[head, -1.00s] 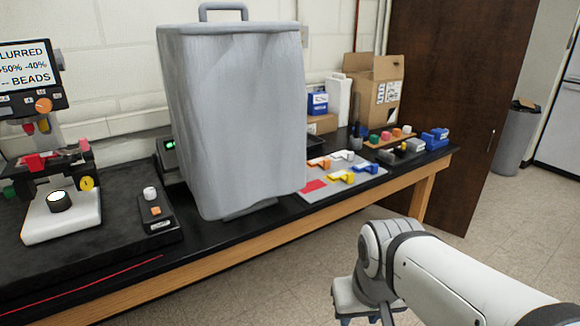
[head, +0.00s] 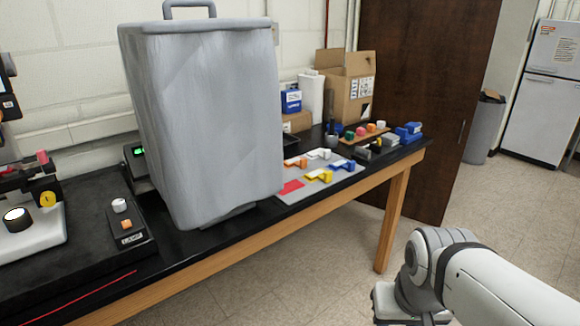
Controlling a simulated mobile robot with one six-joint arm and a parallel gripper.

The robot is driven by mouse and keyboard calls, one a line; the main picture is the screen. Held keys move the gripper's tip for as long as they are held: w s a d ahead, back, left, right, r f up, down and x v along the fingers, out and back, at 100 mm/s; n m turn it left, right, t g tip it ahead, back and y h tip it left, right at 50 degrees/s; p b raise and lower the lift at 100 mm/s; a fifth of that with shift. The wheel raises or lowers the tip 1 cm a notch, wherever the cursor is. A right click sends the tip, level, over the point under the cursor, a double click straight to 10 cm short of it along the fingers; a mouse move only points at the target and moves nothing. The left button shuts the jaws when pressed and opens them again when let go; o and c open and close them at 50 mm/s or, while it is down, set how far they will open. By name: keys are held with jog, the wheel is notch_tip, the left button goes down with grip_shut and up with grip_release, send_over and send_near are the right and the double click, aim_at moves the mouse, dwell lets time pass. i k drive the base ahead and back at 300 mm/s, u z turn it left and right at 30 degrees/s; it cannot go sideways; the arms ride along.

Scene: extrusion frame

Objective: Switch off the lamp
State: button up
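A lit round lamp (head: 17,216) glows white in a dark ring on the pale base of a microscope-like device at the left edge. Beside it on the black mat stands a small black control box (head: 126,225) with a white knob (head: 119,205) and an orange button or switch (head: 126,224). My arm comes in at the lower right, over the floor in front of the bench. The top of my gripper (head: 400,308) shows at the bottom edge, far from the box. Its fingers are cut off.
A tall grey covered shape (head: 210,120) with a top handle stands on the black bench (head: 190,250) right of the box. A grey board (head: 340,178) with coloured parts and a cardboard box (head: 350,85) are farther right. The floor in front of the bench is clear.

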aim_at(127, 224)
jog(key=z, duration=0.1)
jog(key=k, duration=0.9)
jog(key=u, duration=0.5)
jog(key=i, duration=0.95)
